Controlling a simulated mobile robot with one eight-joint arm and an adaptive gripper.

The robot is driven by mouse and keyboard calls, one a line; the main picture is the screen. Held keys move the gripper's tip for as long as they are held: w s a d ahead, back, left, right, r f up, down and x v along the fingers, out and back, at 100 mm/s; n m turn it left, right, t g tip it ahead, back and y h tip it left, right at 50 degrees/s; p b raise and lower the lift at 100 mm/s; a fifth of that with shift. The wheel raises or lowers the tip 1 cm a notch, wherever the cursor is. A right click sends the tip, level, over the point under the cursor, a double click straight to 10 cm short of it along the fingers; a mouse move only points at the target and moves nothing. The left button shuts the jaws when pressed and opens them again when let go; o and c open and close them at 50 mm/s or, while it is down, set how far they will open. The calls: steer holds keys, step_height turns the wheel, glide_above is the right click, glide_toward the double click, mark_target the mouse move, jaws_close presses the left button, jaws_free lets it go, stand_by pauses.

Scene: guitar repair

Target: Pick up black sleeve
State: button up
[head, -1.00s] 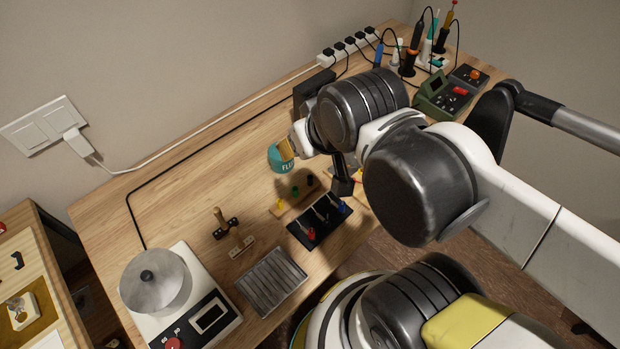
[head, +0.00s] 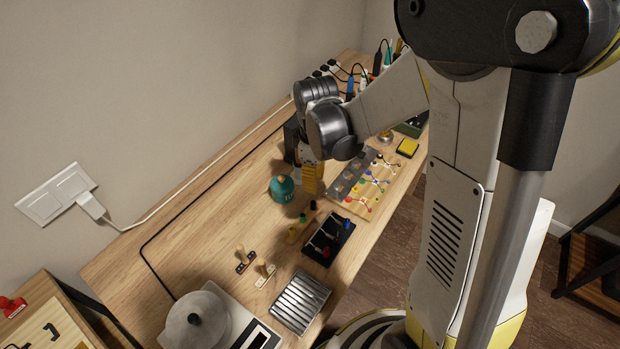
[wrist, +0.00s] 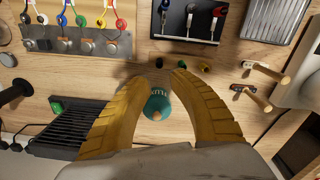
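The black sleeve (head: 313,205) is a small dark piece at the end of a short row, with a green and a yellow sleeve, on the wooden bench. In the wrist view the black sleeve (wrist: 158,63) lies just beyond the gap between my fingertips. My gripper (wrist: 160,77) has yellow ribbed fingers, spread apart and empty. In the head view my gripper (head: 311,182) points down, just behind the black sleeve and right of the teal flux pot. Its height above the bench is hard to tell.
The teal flux pot (head: 283,188) stands close to my gripper; in the wrist view it shows between the fingers. The green sleeve (head: 303,219) and yellow sleeve (head: 292,232) adjoin the black one. A black tool tray (head: 328,239) and a board with colored leads (head: 352,190) are nearby.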

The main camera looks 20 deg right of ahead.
mark_target(312, 205)
step_height(312, 205, down, 6)
steer(key=shift+w+d+r+b, duration=0.1)
steer(key=shift+r+b, duration=0.05)
steer(key=shift+b, duration=1.05)
steer(key=f+b, duration=0.1)
steer(key=f, duration=0.2)
steer(key=f+b, duration=0.2)
steer(key=shift+w+a+f, duration=0.2)
steer(key=shift+f, duration=0.2)
steer(key=shift+r, duration=0.1)
steer(key=c, duration=0.5)
